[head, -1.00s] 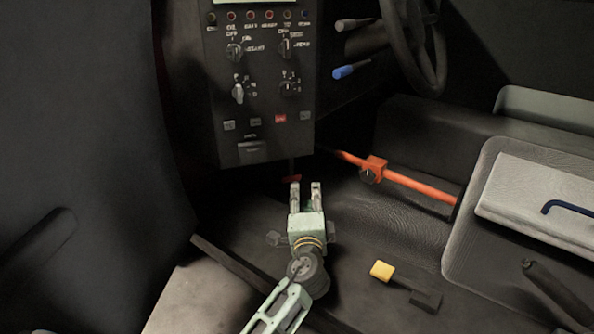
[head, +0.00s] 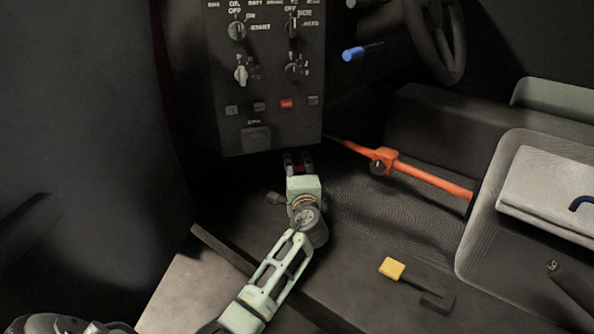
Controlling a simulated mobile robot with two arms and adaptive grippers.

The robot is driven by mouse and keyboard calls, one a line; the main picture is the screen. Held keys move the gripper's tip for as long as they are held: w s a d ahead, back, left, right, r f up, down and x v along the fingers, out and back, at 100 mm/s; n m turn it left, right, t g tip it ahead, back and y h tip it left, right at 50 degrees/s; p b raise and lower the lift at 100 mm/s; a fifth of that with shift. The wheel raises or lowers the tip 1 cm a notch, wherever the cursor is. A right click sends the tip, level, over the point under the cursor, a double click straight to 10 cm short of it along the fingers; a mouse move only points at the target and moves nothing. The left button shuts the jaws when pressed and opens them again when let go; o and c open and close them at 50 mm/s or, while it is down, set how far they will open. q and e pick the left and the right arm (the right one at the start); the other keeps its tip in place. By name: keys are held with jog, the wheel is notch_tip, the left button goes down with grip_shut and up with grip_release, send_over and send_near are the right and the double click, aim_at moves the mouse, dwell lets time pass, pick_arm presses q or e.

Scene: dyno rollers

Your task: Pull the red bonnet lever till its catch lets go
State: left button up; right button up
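The fingers stand apart and look open. Whether they touch the lever is too small to tell. Most of the lever and its catch are hidden by the gripper and the panel. My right gripper is not in view.
The control panel (head: 262,95) with knobs hangs just above the gripper. An orange bar (head: 430,177) with a clamp runs to the right. A yellow-ended pedal or lever (head: 392,268) stands on the floor at lower right. A blue-tipped stalk (head: 355,54) and steering wheel (head: 440,45) are upper right.

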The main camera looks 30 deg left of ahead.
pick_arm(q)
jog(key=shift+c, duration=0.5)
grip_shut()
